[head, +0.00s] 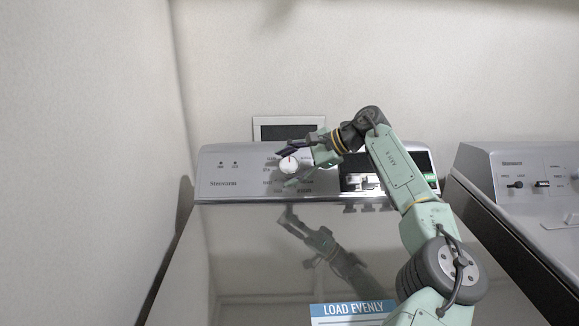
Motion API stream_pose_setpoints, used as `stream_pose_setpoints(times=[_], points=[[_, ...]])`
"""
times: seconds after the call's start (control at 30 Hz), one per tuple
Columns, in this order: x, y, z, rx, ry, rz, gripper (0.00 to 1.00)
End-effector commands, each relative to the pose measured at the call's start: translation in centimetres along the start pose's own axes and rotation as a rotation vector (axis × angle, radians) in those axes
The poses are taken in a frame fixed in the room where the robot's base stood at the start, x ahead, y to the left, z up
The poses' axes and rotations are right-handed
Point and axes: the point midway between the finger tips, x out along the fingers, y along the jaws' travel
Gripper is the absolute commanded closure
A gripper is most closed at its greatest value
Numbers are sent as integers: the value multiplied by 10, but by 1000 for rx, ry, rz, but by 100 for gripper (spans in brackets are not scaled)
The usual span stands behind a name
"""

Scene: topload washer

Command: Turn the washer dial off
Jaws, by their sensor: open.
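The washer dial (289,165) is a round, light-coloured knob on the washer's upright control panel (228,180), left of the panel's middle. A thin red mark shows on it, and small printed labels surround it. My gripper (287,166) is at the dial, reaching in from the right. Its fingers are open, one above the dial and one at its lower right. I cannot tell whether either finger touches the dial. Part of the panel right of the dial is hidden behind my gripper and wrist.
The washer's glossy lid (245,250) is closed below the panel and reflects my arm. A blue "LOAD EVENLY" label (353,309) is at its front. A second appliance (510,190) stands close on the right. A wall rises close on the left.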

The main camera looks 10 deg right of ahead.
Motion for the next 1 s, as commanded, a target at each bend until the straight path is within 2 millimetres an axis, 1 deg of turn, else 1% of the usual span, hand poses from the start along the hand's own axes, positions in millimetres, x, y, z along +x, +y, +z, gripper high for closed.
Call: stream_pose_setpoints(times=[0.13,0.23,0.37,0.5,0.6,0.7,0.83,1.0], points=[[-6,0,0,1,1,-1,36],[-19,-1,-1,1,3,-3,36],[-45,-1,-1,1,2,-3,36],[-76,-1,0,2,2,-3,36],[-94,0,0,1,2,-3,36],[-108,-1,0,0,2,-2,36],[-117,0,0,0,1,0,36],[-120,0,0,0,0,1,36]])
